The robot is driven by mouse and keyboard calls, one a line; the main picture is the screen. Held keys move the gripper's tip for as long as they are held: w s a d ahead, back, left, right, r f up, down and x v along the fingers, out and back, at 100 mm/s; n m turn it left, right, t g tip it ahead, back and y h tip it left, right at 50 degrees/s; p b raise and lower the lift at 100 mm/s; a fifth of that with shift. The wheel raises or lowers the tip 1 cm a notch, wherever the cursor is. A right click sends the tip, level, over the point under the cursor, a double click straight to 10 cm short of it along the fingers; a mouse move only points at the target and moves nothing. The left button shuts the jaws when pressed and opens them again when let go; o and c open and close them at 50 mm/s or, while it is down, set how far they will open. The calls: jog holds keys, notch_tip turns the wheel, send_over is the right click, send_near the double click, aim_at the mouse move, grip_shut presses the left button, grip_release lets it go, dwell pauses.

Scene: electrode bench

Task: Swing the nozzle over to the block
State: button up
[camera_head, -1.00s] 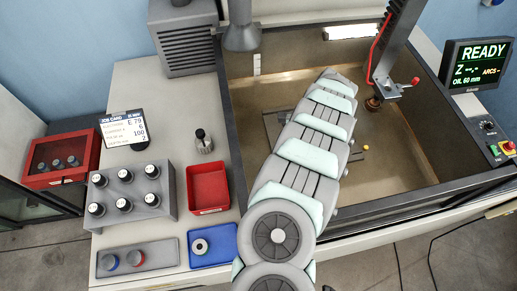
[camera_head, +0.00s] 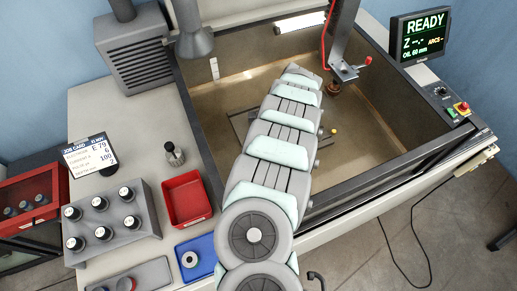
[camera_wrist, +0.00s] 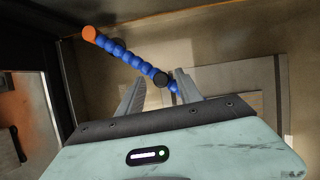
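In the wrist view the nozzle is a blue beaded hose (camera_wrist: 136,63) with an orange tip (camera_wrist: 90,34) pointing to the upper left. My gripper (camera_wrist: 162,74) is open, with one grey finger on each side of the knob. Whether either finger touches it is unclear. A flat grey plate (camera_wrist: 217,76) lies beyond the fingers. I cannot pick out the block with certainty. In the head view my arm hides the nozzle and the gripper; part of the plate (camera_head: 240,124) shows left of the arm.
The tank's front rim (camera_head: 400,167) and left rim (camera_head: 200,130) bound the work area. A dark vertical head with a red cable (camera_head: 340,45) hangs at the tank's back right. A red tray (camera_head: 187,199), a blue tray (camera_head: 188,259) and a grey rack (camera_head: 112,222) stand left.

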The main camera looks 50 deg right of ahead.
jog(key=b+v, duration=0.1)
jog(key=v, duration=0.9)
jog(key=shift+r, duration=0.4)
jog(key=shift+d, duration=0.1)
